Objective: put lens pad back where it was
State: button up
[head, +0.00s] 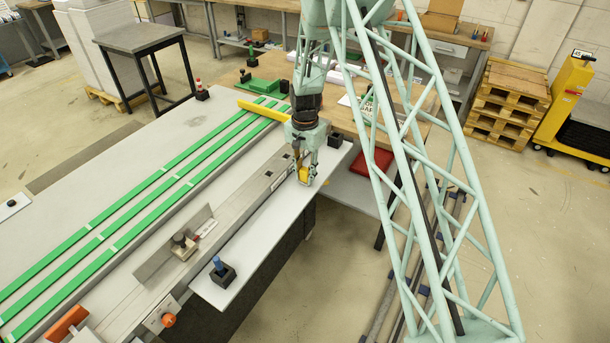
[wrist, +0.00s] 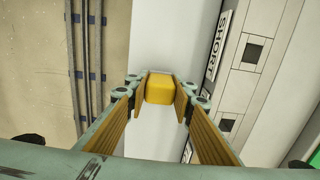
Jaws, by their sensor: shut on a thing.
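My gripper (head: 303,178) is shut on a small yellow block (wrist: 159,89), which may be the lens pad; no label shows on it. In the wrist view the block sits between the tips of both fingers. In the head view the yellow block (head: 304,174) is partly hidden by the fingers. My gripper is over the light grey ledge (head: 285,202) along the machine's near side. I cannot tell whether the block touches the ledge. A black square holder (head: 335,140) stands at the ledge's far end, with nothing seen standing in it.
A black holder with a blue-topped item (head: 219,265) stands at the ledge's near end. A metal rail with a "SHORT" label (wrist: 219,45) runs alongside. A metal plate with a dark knob (head: 181,239) lies left. A red tray (head: 371,161) is to the right. The ledge's middle is clear.

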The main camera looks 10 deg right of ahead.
aim_at(305, 169)
jog(key=shift+f, duration=0.1)
jog(key=o, duration=0.8)
jog(key=shift+o, duration=0.2)
jog(key=shift+r, duration=6.15)
jog(key=shift+r, duration=0.1)
